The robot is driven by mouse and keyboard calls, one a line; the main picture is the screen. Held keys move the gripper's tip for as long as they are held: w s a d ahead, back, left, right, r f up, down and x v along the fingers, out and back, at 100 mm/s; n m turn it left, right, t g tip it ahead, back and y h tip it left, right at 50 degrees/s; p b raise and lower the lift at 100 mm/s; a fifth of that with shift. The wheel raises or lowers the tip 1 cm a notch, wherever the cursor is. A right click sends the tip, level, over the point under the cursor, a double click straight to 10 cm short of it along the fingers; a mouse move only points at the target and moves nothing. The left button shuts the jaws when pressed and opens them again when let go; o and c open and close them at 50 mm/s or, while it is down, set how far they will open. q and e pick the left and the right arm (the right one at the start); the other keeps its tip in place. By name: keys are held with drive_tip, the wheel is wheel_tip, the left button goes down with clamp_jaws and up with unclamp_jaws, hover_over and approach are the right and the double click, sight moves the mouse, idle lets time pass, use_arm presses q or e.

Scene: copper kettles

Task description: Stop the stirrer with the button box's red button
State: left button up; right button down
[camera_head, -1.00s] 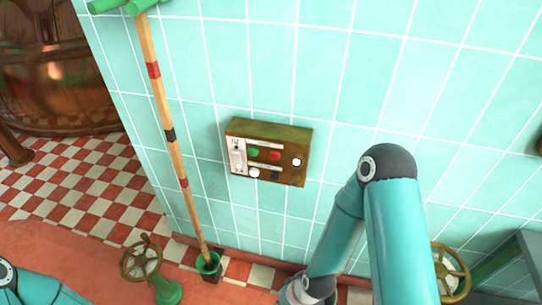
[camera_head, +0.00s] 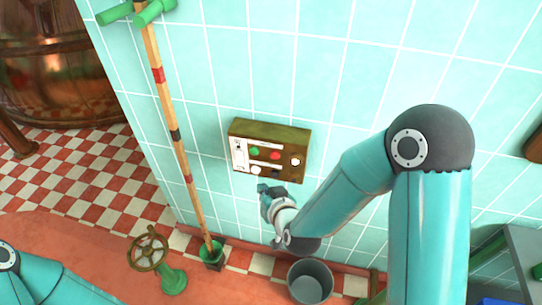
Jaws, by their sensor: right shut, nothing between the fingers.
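The button box (camera_head: 295,137), brownish with a white label strip on its left side, is fixed to the tiled wall in the middle. Its face carries a green button (camera_head: 254,152), the red button (camera_head: 275,155) to its right, white buttons and a dark one. My right gripper (camera_head: 264,188) is shut and empty, just below the box's lower edge and below the red button, apart from it as far as I can tell. My left arm shows only at the lower left corner; its gripper is out of view. The stirrer cannot be made out.
A wooden pole (camera_head: 172,120) with red and black bands stands left of the box in a green holder (camera_head: 212,255). A handwheel (camera_head: 148,250) stands on a green base. A grey bucket (camera_head: 310,281) is below my right arm. A copper kettle (camera_head: 50,70) is at the upper left.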

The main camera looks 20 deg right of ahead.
drive_tip(key=p, duration=0.2)
approach(274, 164)
drive_tip(key=w+a, duration=0.3)
drive_tip(key=a, duration=0.1)
drive_tip(key=shift+w+d+r+b, duration=0.2)
drive_tip(key=shift+w+d+b, duration=0.25)
drive_tip(key=shift+d, duration=0.2)
drive_tip(key=shift+w+d, duration=0.1)
idle(0.9)
drive_tip(key=shift+w+d+r, duration=0.1)
drive_tip(key=shift+w+d, duration=0.05)
